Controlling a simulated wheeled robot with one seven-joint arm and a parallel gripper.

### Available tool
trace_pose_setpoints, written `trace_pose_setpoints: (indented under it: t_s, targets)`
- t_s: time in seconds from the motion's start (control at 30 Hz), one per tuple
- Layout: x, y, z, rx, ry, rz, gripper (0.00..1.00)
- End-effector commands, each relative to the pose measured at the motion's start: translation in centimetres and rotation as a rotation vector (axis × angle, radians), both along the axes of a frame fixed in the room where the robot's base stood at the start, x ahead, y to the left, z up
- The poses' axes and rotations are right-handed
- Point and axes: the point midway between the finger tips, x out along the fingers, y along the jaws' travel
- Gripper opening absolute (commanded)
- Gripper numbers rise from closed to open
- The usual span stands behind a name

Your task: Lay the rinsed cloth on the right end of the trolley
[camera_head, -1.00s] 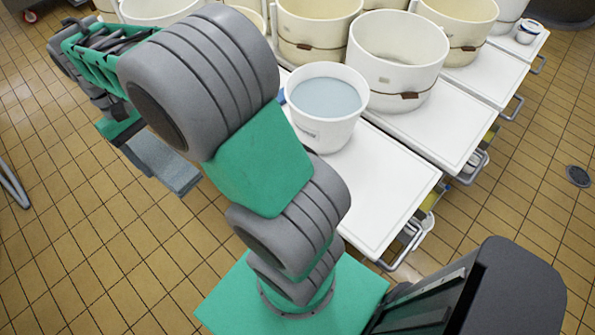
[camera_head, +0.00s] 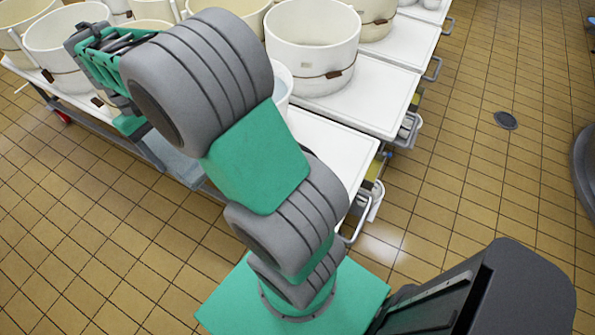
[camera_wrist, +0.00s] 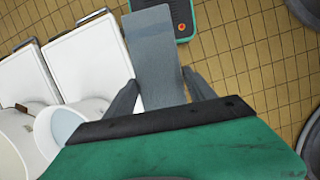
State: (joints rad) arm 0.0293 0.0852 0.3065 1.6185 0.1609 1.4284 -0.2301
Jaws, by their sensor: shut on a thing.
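The cloth (camera_wrist: 157,55) is a flat grey-blue strip in the wrist view. My gripper (camera_wrist: 160,92) is shut on it, with one dark finger on each side, and the cloth reaches out past the fingertips. In the head view part of the cloth (camera_head: 176,160) shows below my arm, and my fingertips are hidden there. The trolley's bare white right end (camera_head: 340,150) lies right of my arm in the head view. In the wrist view white tops (camera_wrist: 95,57) lie left of the cloth.
A white bucket of water (camera_wrist: 62,128) stands on the white surface, mostly hidden by my arm in the head view. Large cream tubs (camera_head: 312,45) stand behind it. Metal handles (camera_head: 362,222) stick out at the trolley ends. The tiled floor (camera_head: 480,180) at right is open, with a drain (camera_head: 506,120).

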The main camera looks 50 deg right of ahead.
Motion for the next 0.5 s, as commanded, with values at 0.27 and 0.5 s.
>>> trace_pose_setpoints:
  t_s: [0.27, 0.5]
  targets:
    - [-0.7, -13.2, -14.5, -0.002, 0.008, 0.143, 0.12]
    - [-6.6, -25.8, -25.7, -0.004, 0.008, 0.332, 0.12]
